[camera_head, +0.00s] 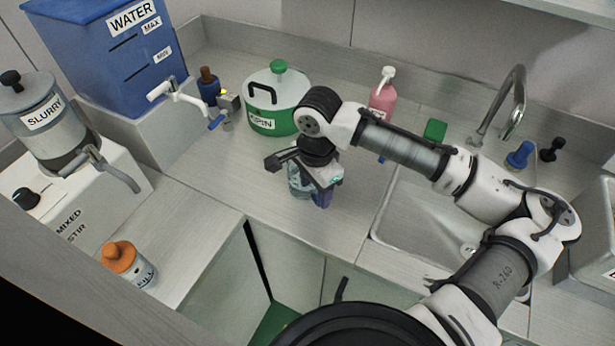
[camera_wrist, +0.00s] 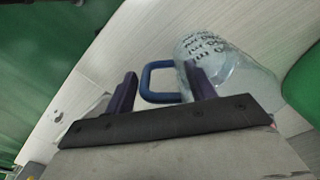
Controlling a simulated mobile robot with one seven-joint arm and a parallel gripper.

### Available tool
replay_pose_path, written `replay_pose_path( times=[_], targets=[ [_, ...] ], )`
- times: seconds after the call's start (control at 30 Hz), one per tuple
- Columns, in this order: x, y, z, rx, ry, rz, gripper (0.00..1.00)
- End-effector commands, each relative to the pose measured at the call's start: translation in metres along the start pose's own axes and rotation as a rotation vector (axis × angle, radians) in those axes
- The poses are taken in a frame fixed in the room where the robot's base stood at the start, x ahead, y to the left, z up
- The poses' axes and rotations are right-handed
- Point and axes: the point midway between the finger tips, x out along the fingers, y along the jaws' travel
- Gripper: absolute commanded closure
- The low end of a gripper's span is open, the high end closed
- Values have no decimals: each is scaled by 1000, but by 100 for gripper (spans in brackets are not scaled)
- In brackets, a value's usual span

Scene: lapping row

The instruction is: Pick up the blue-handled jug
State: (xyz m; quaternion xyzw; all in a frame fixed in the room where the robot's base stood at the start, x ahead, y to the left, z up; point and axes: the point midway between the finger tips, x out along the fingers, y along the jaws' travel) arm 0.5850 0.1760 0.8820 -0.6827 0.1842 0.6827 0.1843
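The clear jug (camera_wrist: 235,72) has dark writing on its wall and a blue loop handle (camera_wrist: 160,66). In the head view the jug (camera_head: 297,184) stands on the counter, mostly hidden behind my gripper (camera_head: 318,192). In the wrist view my gripper (camera_wrist: 162,88) is open, with two purple fingers apart. The handle shows between the fingers, and the right finger overlaps the place where handle and jug meet. I cannot tell whether the fingers touch the handle.
A green-and-white SPIN pot (camera_head: 270,122) stands behind the jug. A pink bottle (camera_head: 382,100) and a green block (camera_head: 434,131) stand behind my arm. The sink (camera_head: 410,220) is on the right. The blue water tank (camera_head: 110,65) is at left. The counter's front edge is close.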

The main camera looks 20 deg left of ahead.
Motion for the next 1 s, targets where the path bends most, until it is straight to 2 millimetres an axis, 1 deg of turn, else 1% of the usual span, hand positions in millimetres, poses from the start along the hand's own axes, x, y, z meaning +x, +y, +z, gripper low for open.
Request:
replay_pose_path(
  times=[0.03,0.3,0.37,0.77,1.0],
  targets=[
    [0,0,0,0,0,0,52],
    [0,0,0,0,0,0,87],
    [0,0,0,0,0,0,94],
    [-3,0,0,0,1,-2,94],
    [-16,-1,0,0,1,-2,94]
  ],
)
